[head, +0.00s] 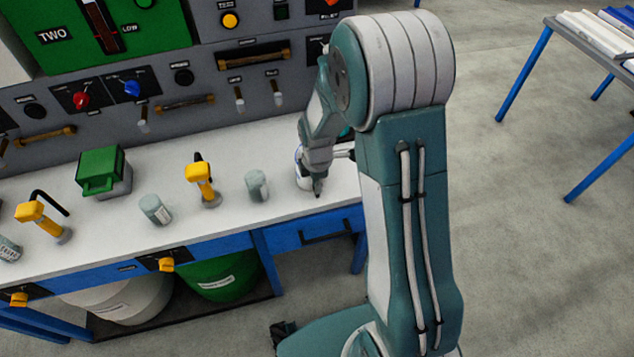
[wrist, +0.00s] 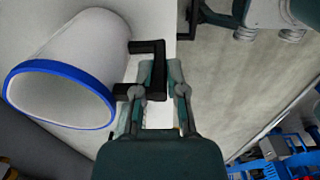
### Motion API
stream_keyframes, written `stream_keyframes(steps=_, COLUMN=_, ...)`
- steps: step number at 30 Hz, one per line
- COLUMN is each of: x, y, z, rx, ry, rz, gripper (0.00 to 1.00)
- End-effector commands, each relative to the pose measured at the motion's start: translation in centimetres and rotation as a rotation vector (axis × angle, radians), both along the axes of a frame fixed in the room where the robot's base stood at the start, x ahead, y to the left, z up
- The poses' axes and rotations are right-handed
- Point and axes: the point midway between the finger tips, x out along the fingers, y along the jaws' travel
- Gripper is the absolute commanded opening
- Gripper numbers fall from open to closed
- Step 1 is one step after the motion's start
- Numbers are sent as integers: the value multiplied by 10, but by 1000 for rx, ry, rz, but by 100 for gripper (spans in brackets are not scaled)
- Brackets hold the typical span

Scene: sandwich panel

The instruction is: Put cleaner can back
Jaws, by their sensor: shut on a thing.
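My gripper (head: 318,182) is low over the right end of the white workbench top. In the wrist view its fingers (wrist: 160,82) are shut on the black, square handle of a white mug with a blue rim (wrist: 75,60). The mug (head: 303,180) is partly hidden by my gripper in the head view. I cannot tell if it touches the bench. A grey can (head: 257,186) stands to its left, and another grey can with a pale label (head: 155,209) stands further left. A third can (head: 8,249) is cut by the left edge. Their labels are unreadable, so I cannot tell which holds cleaner.
Yellow-headed tap-like fixtures (head: 203,184) and a green-lidded box (head: 103,172) stand on the bench (head: 225,222). A grey control panel (head: 215,110) with knobs and switches rises behind. A blue-legged table (head: 590,50) is at the upper right. The floor on the right is clear.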

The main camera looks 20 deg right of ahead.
Motion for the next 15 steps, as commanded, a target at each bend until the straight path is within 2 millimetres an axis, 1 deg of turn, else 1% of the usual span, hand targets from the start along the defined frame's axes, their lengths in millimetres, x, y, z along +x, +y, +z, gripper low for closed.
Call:
stream_keyframes(steps=6, x=0, y=0, z=-1, rx=0, ry=0, rz=0, gripper=0)
stream_keyframes(steps=7, x=0, y=0, z=-1, rx=0, ry=0, rz=0, gripper=21)
stream_keyframes(steps=8, x=0, y=0, z=-1, rx=0, ry=-1, rz=0, gripper=34)
stream_keyframes(steps=9, x=0, y=0, z=-1, rx=0, ry=-1, rz=0, gripper=51)
stream_keyframes(steps=15, x=0, y=0, z=-1, rx=0, ry=0, rz=0, gripper=51)
